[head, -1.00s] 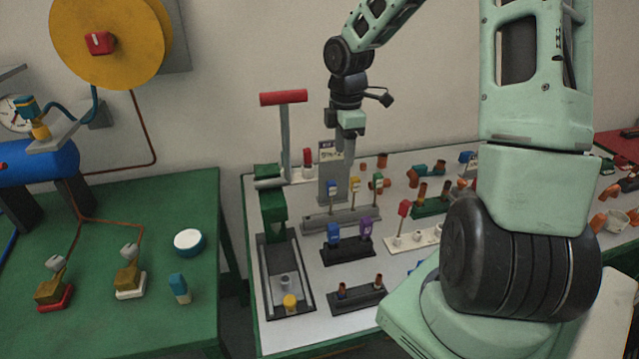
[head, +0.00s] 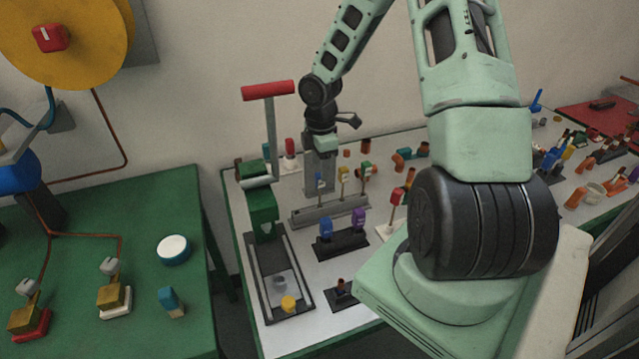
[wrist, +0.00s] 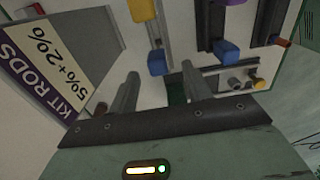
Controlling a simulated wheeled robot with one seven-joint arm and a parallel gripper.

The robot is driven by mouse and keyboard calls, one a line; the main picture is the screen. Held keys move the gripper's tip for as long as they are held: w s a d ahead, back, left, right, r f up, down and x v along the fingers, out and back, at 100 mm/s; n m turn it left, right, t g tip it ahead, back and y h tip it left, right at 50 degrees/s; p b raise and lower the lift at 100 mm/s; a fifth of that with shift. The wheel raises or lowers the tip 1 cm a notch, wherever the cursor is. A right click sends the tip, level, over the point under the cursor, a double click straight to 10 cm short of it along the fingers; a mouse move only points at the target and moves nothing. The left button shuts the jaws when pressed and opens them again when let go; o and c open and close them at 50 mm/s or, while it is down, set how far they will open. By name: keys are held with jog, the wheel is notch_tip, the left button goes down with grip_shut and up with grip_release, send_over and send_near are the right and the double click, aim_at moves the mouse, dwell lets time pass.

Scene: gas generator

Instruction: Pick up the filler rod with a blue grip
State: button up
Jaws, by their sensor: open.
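Three filler rods stand upright in a row in a grey rack (head: 330,211) in the head view. My gripper (head: 322,160) is open, pointing down just above and behind the blue grip. In the wrist view my fingers (wrist: 160,76) are apart and empty. The blue grip (wrist: 157,63) shows between and beyond their tips, with no clear contact. Its rod is mostly hidden there.
A "KIT RODS" sign (wrist: 55,55) stands close beside my gripper. A black stand (head: 342,243) with blue and purple pieces is in front of the rack. A red-handled press (head: 266,91) stands to the left. A green table (head: 60,240) is further left.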

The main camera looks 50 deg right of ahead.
aim_at(320, 182)
jog(key=shift+w+f+p, duration=0.15)
jog(key=shift+f+p, duration=0.35)
jog(key=shift+f, duration=2.7)
jog(key=c, duration=0.9)
